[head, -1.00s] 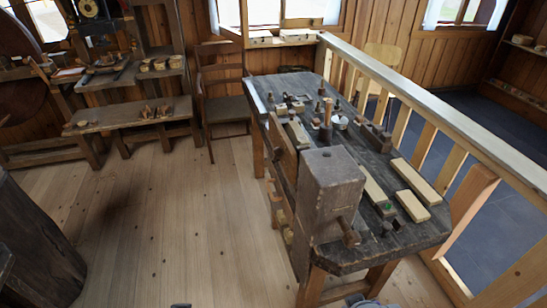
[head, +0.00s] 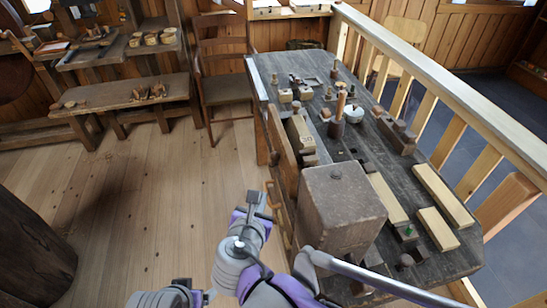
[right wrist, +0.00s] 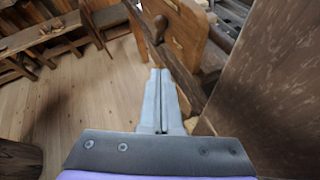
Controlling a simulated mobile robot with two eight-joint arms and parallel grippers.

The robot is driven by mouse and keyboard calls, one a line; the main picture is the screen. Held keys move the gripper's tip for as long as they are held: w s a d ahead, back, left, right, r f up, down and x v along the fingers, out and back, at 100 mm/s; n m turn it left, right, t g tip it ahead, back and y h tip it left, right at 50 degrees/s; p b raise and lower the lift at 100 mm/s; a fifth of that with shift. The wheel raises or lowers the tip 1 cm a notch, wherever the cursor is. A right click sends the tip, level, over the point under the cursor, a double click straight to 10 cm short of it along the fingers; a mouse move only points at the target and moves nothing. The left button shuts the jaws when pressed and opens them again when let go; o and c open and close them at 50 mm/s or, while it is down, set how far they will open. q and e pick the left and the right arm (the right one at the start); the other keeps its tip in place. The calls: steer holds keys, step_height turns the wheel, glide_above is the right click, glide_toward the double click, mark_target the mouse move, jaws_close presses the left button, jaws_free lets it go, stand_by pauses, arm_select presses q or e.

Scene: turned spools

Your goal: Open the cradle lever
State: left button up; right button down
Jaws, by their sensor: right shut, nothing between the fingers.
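My right gripper (head: 254,198) is in front of the workbench's left side, apart from the bench top. In the right wrist view its two fingers (right wrist: 160,76) are together and empty, pointing toward a dark wooden bar with a rounded knob (right wrist: 158,28). A small dark block with a green spot (head: 408,232) sits on the bench top beside the pale boards; the right gripper is well to its left. I cannot tell which part is the cradle lever. My left gripper (head: 201,295) is low at the bottom edge, its fingers too small to read.
The dark workbench (head: 450,262) carries a big square wooden block (head: 340,200), pale boards (head: 440,195) and several small tools. A railing (head: 440,70) runs along its right. A low bench (head: 120,98) and a chair (head: 222,85) stand behind.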

steer(key=shift+s+a+r, duration=0.1)
stand_by(0.3)
glide_toward(273, 160)
steer(key=w+f, duration=0.5)
steer(key=shift+w+d+r, duration=0.3)
steer(key=shift+d+r, duration=0.15)
steer(key=shift+d, duration=0.05)
steer(key=shift+r, duration=0.1)
